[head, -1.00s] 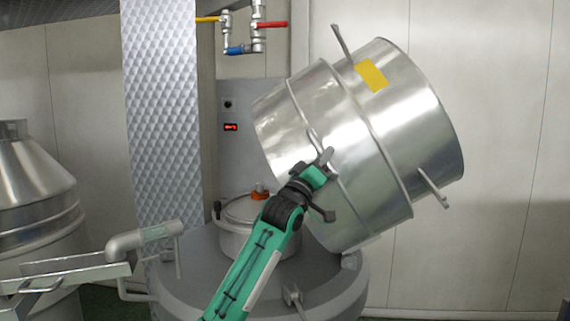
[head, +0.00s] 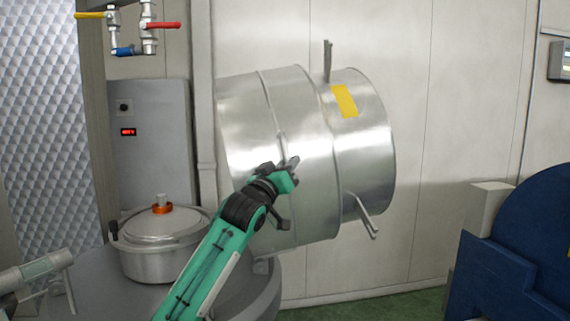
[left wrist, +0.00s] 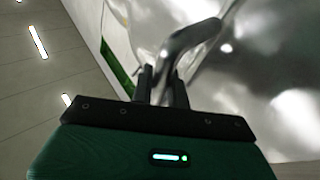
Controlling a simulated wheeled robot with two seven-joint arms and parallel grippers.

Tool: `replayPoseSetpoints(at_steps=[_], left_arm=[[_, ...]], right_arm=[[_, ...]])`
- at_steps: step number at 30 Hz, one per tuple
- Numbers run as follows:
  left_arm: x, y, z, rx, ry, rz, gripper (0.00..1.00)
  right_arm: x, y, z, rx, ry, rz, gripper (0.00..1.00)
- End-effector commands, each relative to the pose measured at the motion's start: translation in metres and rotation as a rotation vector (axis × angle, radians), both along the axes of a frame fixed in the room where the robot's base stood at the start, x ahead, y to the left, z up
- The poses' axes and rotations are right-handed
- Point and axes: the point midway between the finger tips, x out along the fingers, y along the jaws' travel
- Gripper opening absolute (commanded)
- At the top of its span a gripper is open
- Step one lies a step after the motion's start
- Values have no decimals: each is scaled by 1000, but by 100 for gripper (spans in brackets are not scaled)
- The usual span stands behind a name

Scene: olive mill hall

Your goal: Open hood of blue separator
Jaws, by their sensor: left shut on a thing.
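The separator's hood (head: 240,120) is a shiny metal drum with a yellow label (head: 345,101). It is swung up and lies almost on its side, above the right part of the grey separator base (head: 262,297). My left gripper (head: 287,178) is at the lower part of the hood's wall. In the left wrist view the fingers (left wrist: 160,82) are shut on a bent metal handle (left wrist: 185,38) in front of the shiny hood. Two other handles stick out at the hood's top (head: 327,62) and lower right (head: 362,217). My right gripper is not in view.
A lidded metal bowl (head: 158,262) with an orange-ringed knob stands uncovered on the base. Pipes with a yellow, a red and a blue valve handle (head: 125,50) hang above. A dark blue machine (head: 515,250) stands right; green floor shows between.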

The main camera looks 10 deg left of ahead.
Motion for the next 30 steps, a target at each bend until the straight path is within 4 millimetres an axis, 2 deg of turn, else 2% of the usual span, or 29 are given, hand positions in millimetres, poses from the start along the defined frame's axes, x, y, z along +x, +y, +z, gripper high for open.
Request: replayPoseSetpoints(at_steps=[4,5,8,24,30], left_arm=[[1,1,-1,-1,2,2,0],[1,1,-1,-1,2,2,18],[1,1,-1,-1,2,2,38],[0,1,-2,-1,1,1,38],[-15,8,-12,-1,0,1,38]], right_arm=[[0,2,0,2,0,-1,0],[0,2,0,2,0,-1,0],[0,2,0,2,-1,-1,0],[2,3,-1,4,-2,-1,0],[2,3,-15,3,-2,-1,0]])
